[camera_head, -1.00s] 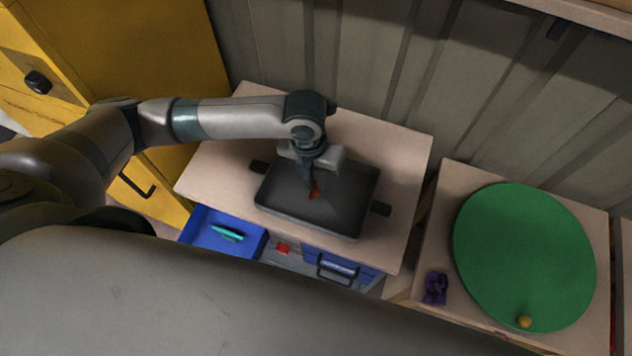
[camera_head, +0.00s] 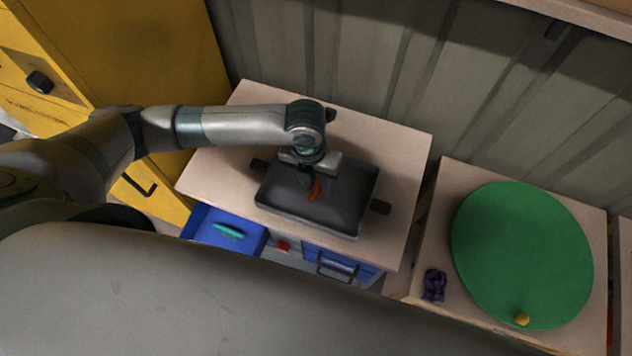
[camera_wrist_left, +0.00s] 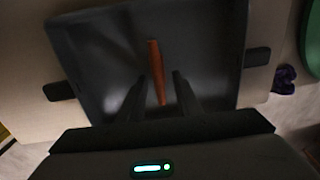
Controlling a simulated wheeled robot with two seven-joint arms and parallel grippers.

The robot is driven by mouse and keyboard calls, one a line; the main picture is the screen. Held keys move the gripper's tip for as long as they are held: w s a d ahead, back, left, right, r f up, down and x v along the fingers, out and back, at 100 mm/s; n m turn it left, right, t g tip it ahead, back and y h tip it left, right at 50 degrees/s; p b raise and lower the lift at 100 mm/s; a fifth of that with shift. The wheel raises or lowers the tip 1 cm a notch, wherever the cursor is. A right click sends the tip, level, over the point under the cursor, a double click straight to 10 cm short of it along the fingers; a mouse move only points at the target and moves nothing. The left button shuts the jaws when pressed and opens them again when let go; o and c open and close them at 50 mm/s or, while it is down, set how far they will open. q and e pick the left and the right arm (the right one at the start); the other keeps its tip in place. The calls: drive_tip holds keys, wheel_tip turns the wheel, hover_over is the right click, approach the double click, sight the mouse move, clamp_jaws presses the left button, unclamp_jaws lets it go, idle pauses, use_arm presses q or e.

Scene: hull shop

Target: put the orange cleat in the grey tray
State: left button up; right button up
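The orange cleat (camera_head: 315,188) is in the grey tray (camera_head: 345,223), on its floor as far as I can tell. In the left wrist view the cleat (camera_wrist_left: 156,70) is a long narrow bar. My left gripper (camera_head: 309,190) is over the tray, pointing down. In the left wrist view its two dark fingers (camera_wrist_left: 161,82) are apart, one on each side of the cleat, with gaps between. The tray is shallow and dark with a black handle at each end; it also shows in the left wrist view (camera_wrist_left: 92,50). My right gripper is out of view.
The tray stands on a pale bench top (camera_head: 400,160). Below its front edge is an open blue drawer (camera_head: 205,222) with a teal item (camera_head: 229,231). To the right are a green disc (camera_head: 522,250), a purple piece (camera_head: 434,286) and a yellow knob (camera_head: 522,319).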

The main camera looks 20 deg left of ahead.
use_arm(q)
drive_tip(key=shift+r, duration=0.1)
wheel_tip(320, 180, up, 12)
drive_tip(key=a+p, duration=0.1)
drive_tip(key=p, duration=1)
